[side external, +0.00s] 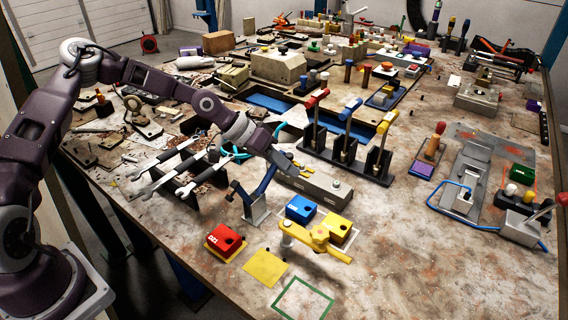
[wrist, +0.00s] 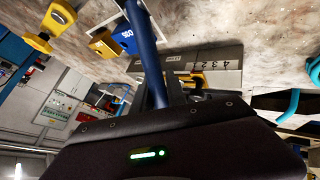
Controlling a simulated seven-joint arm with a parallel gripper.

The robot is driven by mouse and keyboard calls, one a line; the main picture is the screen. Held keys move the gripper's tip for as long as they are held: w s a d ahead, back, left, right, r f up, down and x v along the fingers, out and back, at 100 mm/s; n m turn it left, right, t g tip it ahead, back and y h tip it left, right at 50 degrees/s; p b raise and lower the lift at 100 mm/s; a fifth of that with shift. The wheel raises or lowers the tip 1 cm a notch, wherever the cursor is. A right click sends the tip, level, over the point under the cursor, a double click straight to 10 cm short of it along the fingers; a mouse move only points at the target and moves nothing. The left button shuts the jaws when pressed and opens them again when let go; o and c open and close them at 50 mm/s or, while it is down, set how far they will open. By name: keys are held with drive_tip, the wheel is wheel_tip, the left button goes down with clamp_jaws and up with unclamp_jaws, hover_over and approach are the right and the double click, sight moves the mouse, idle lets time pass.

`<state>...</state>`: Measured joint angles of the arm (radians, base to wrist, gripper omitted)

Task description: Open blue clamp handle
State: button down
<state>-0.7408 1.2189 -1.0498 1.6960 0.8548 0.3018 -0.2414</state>
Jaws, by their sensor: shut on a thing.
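The blue clamp handle (side external: 267,180) rises from a small grey clamp base (side external: 257,209) near the front of the table, tilted up and to the right. My gripper (side external: 283,158) is at the upper end of this handle and is shut on it. In the wrist view the blue handle (wrist: 146,50) runs down between my fingers (wrist: 168,92). The exact contact is partly hidden by my gripper's body.
Red, blue (side external: 304,209) and yellow blocks and a yellow lever (side external: 318,240) lie in front. A grey box (side external: 317,182) is close to the right. Three upright levers (side external: 347,135) stand behind. The front right is clear.

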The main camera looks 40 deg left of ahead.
drive_tip(key=shift+w+f+g, duration=0.1)
drive_tip(key=shift+f+g, duration=0.25)
drive_tip(key=shift+g, duration=0.05)
idle(0.4)
drive_tip(key=c, duration=1.3)
unclamp_jaws()
drive_tip(key=v, duration=0.7)
